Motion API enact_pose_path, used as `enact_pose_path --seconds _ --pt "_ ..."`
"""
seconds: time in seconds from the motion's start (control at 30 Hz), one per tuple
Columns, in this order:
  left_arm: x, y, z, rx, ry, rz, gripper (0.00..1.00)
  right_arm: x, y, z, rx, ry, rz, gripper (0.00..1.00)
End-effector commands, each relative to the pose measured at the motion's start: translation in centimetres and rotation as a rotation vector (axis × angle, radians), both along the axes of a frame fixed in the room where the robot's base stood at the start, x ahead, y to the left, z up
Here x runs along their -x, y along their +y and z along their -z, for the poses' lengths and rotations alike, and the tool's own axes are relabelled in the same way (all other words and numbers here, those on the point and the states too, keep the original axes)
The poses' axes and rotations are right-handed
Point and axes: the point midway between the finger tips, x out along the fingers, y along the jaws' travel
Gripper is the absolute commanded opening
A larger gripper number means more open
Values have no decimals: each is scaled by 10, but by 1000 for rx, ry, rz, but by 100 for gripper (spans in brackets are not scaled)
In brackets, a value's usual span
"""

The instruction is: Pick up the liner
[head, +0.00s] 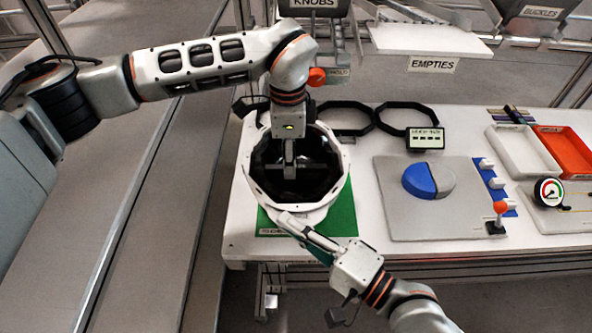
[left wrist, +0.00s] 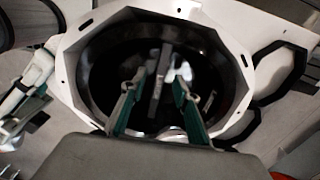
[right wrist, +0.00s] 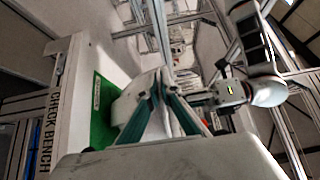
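The white helmet shell (head: 254,190) stands open side up on a green mat (head: 345,218). A black liner (head: 268,178) with a grey crossbar appears to sit inside it; its edge is hard to tell from the dark interior. My left gripper (head: 289,172) reaches down into the shell at the crossbar. In the left wrist view its fingers (left wrist: 158,88) stand apart, with the bar (left wrist: 160,72) between them and gaps at both sides. My right gripper (head: 284,218) is at the shell's front rim; in the right wrist view its fingertips (right wrist: 158,84) meet on the shell's edge (right wrist: 130,100).
Two black octagonal rings (head: 404,104) lie behind the shell, beside a small display (head: 425,138). A grey board with a blue and grey disc (head: 428,180) stands to the right, then a white tray (head: 522,150) and a gauge (head: 549,191). The white bench (head: 375,228) ends close in front.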

Motion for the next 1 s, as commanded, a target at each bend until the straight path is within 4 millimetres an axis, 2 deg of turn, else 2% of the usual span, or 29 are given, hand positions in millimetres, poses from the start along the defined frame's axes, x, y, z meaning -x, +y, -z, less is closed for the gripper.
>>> enact_pose_path --seconds 0.03,0.17,0.4,0.5,0.53,0.87,1.0 --pt "2 1 9 0 5 0 31 0 0 0 0 0 0 0" --pt "1 1 24 0 2 0 31 0 0 0 0 0 0 0" --pt "0 1 26 0 0 0 31 0 0 0 0 0 0 0" --pt "0 1 26 1 0 0 5 0 0 0 0 0 0 0" --pt "0 1 26 1 0 0 0 0 0 0 0 0 0 0" --pt "0 0 25 1 0 0 0 0 0 0 0 0 0 0" --pt "-1 0 14 2 -3 0 0 0 0 0 0 0 0 0"
